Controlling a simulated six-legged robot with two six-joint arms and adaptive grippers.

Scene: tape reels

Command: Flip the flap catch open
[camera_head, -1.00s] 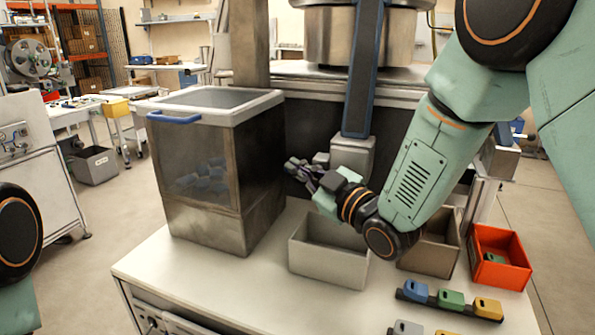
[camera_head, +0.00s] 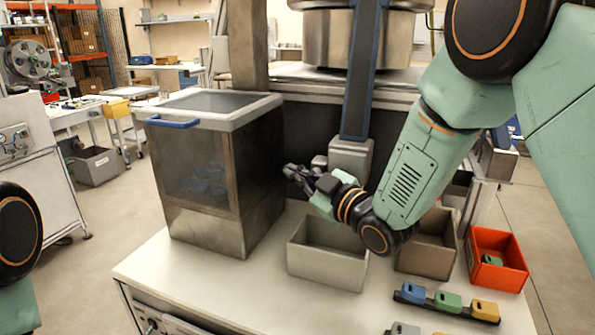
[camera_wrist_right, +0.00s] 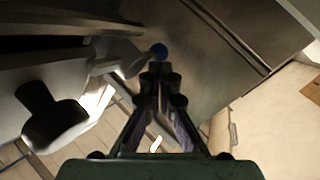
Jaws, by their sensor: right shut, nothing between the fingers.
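My right gripper (camera_head: 288,171) is shut and empty. In the head view it is beside the right wall of the tall bin, in front of the dark panel. The catch cannot be made out in the head view. A grey block (camera_head: 350,157) at the foot of the blue-edged column is behind my right wrist. My left gripper is out of view.
The tall bin (camera_head: 205,222) has a blue handle (camera_head: 172,123) and a clear window. A grey open box (camera_head: 325,266), a brown box (camera_head: 428,258) and a red box (camera_head: 497,275) stand on the table. Coloured blocks (camera_head: 447,301) sit in front. The table's front left is clear.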

